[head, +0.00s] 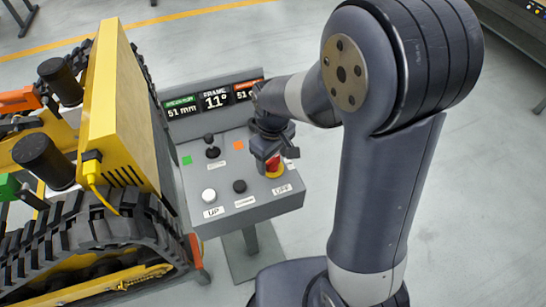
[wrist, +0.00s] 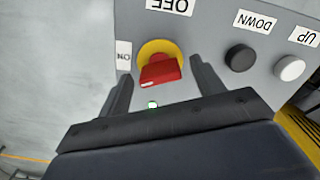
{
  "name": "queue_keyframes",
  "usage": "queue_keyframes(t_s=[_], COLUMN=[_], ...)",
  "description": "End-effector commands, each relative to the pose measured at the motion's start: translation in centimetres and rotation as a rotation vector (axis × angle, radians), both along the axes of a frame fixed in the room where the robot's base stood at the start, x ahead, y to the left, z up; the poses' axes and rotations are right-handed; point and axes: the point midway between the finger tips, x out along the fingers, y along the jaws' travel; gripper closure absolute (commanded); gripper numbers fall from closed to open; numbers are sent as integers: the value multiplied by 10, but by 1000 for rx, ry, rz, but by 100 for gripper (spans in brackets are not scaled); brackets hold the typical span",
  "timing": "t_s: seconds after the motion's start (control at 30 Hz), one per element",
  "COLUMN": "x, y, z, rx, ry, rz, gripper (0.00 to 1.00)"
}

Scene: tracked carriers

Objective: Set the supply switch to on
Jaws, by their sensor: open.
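The supply switch is a red knob (wrist: 160,71) on a yellow round base (wrist: 152,48), set in the grey console; it also shows in the head view (head: 273,164). An OFF label (wrist: 170,5) and an ON label (wrist: 124,55) sit at two sides of the base. I cannot tell for sure which label the knob points to. My gripper (wrist: 160,75) is open, with one finger on each side of the red knob. No firm contact shows. In the head view my gripper (head: 268,148) is over the switch and partly hides it.
The console has a white UP button (head: 209,195), a black DOWN button (head: 239,186) and a black joystick (head: 211,148). A display (head: 214,100) stands at its back. A yellow tracked carrier (head: 122,105) stands close at left. Floor at right is clear.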

Motion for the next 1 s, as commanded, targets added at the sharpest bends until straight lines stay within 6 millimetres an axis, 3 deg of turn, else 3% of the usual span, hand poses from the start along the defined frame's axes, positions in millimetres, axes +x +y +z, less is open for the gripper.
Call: queue_keyframes(t_s=[0.37, 0.9, 1.0], x=[0, 0, 0], y=[0, 0, 0], z=[-6, -6, -6], rx=[1, 1, 1], ry=[-1, -1, -1], rz=[0, 0, -6], gripper=[36, 81, 81])
